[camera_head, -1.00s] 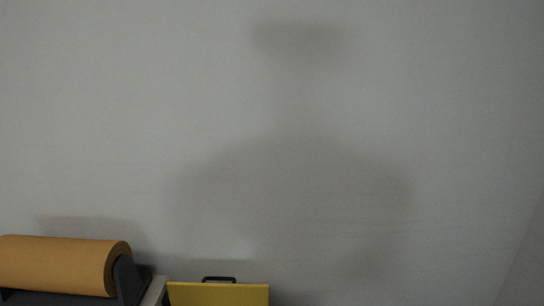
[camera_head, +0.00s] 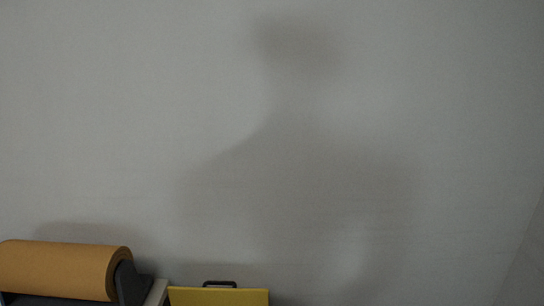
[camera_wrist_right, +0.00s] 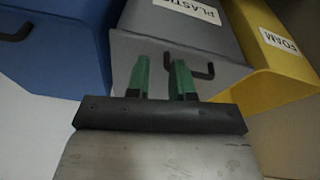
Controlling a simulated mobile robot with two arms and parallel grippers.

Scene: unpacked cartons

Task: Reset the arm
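My right gripper (camera_wrist_right: 159,64) shows in the right wrist view, with two green fingers standing apart and nothing between them. The fingers point toward the front of a grey bin (camera_wrist_right: 125,52); whether they touch it I cannot tell. Neither of my arms nor my left gripper shows in the head view. My body casts a soft shadow on the wall there.
In the right wrist view, a blue bin (camera_wrist_right: 60,50) stands left of the grey bin labelled PLASTIC, and a yellow bin (camera_wrist_right: 262,84) labelled FOAM stands right. The head view shows a grey wall (camera_head: 420,120), an orange-brown roll (camera_head: 60,268) and a yellow bin top (camera_head: 220,297).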

